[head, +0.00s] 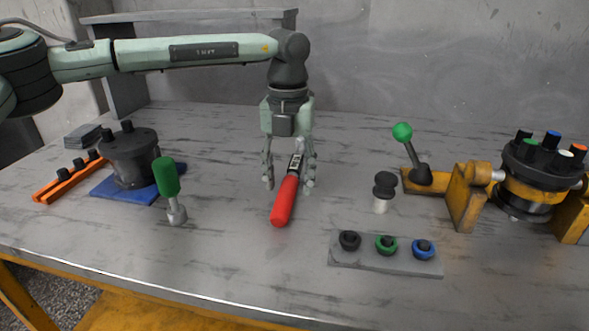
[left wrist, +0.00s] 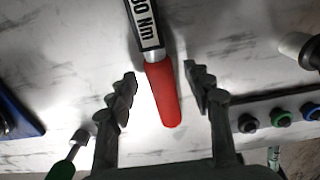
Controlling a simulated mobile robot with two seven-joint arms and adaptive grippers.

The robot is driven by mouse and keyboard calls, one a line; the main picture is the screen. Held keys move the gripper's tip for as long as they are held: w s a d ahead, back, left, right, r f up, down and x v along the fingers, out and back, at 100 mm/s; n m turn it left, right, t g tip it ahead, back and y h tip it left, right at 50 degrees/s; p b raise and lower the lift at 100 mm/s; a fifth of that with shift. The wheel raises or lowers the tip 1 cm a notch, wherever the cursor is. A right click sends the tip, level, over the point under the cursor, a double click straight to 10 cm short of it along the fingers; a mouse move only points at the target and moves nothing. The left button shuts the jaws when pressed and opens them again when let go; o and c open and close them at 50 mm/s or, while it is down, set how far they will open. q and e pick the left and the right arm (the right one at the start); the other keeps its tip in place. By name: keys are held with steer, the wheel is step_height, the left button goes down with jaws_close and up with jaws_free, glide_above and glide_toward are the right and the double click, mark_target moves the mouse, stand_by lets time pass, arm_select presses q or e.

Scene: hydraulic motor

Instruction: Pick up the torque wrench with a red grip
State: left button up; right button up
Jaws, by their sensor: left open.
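The torque wrench with a red grip (head: 284,201) lies on the table in the middle of the head view, its red handle toward the front edge. In the left wrist view its red grip (left wrist: 163,93) and a label reading "30 Nm" show between the fingers. My left gripper (head: 290,185) points down over the wrench and is open. Its fingers (left wrist: 160,88) stand on either side of the wrench, with a gap to each side. The wrench's far end is partly hidden by the gripper. My right gripper is not in view.
A green-handled tool (head: 167,180) stands left of the wrench, near a dark cylinder (head: 130,155) on a blue mat. A black-topped piece (head: 384,186) and a grey plate with three rings (head: 385,268) lie to the right. A yellow fixture (head: 467,197) stands far right.

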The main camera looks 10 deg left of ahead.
arm_select(q)
steer(key=shift+f, duration=0.65)
jaws_close()
